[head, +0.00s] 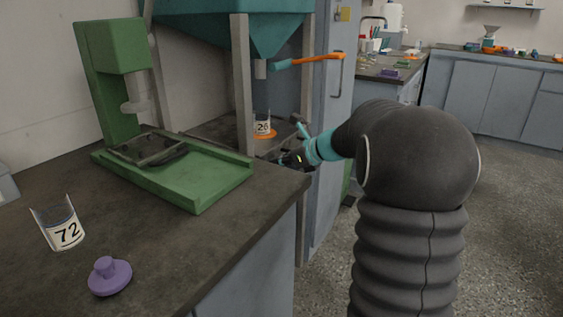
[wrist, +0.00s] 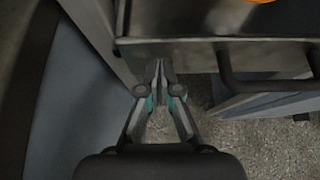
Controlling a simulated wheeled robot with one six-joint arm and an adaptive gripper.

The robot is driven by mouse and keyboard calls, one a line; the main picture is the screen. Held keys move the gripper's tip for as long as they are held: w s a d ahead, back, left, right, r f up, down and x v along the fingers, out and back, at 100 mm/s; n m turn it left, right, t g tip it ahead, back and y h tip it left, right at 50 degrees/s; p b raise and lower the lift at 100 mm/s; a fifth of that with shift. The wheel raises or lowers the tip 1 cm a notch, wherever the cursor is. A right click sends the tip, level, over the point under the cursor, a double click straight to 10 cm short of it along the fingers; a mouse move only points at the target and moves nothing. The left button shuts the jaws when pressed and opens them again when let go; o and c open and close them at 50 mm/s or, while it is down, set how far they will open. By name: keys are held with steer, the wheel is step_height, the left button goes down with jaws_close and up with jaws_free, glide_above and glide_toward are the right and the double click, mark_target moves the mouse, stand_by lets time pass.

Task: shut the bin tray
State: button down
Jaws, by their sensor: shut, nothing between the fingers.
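The bin tray is a dark metal tray with a flat front wall (wrist: 200,55) and a bar handle (wrist: 265,86) to the right of my fingers in the wrist view. In the head view the tray (head: 217,127) lies under the teal hopper, partly hidden by a post, and sticks out past the posts toward my arm. My gripper (wrist: 160,66) is shut and empty, its tips at the tray's front wall, left of the handle. I cannot tell whether they touch it. In the head view my gripper (head: 292,158) is small and dark beside the tray's front.
A cup marked 26 (head: 262,125) stands on an orange disc (head: 265,135) at the tray. The teal hopper (head: 250,30) has an orange-ended lever (head: 318,57) above my gripper. A green machine (head: 200,172), a cup marked 72 (head: 62,232) and a purple knob (head: 110,277) are on the counter.

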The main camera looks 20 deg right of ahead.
steer(key=f+v, duration=0.1)
steer(key=v, duration=1.2)
steer(key=shift+s+d+f, duration=0.2)
steer(key=shift+s+d, duration=0.25)
steer(key=shift+d, duration=0.05)
steer(key=s+a+f+n+g+h, duration=0.2)
steer(key=s+f+n+g+h, duration=0.15)
steer(key=s+f+n, duration=0.65)
steer(key=s+a+r+n+h, duration=0.2)
steer(key=s+a+n+h, duration=0.2)
steer(key=s+a+n, duration=1)
steer(key=s+n, duration=0.4)
steer(key=shift+s+a, duration=0.15)
steer(key=shift+a, duration=0.2)
